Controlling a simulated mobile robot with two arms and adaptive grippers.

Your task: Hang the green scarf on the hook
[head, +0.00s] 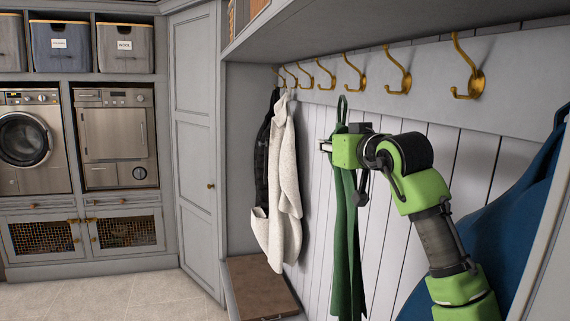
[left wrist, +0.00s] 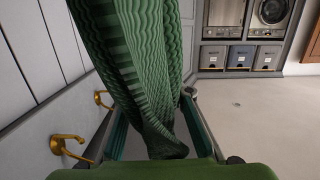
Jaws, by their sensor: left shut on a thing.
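The green scarf (head: 347,255) hangs down from my left gripper (head: 328,146), with a small loop standing up above the jaws. My left gripper is shut on the scarf near its top, in front of the panelled wall. A row of several brass hooks (head: 354,74) runs along the rail above. The loop is just below this hook and looks apart from it; the depth gap is hard to judge. In the left wrist view the ribbed scarf (left wrist: 150,60) fills the middle between the fingers, and two hooks (left wrist: 68,146) show at left. My right gripper is not in view.
A cream coat (head: 285,185) and a dark garment (head: 264,160) hang at the left end of the hook row. A blue garment (head: 515,215) hangs at right. A shelf (head: 380,22) overhangs the hooks. A brown bench seat (head: 258,287) is below. The two nearest right hooks are empty.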

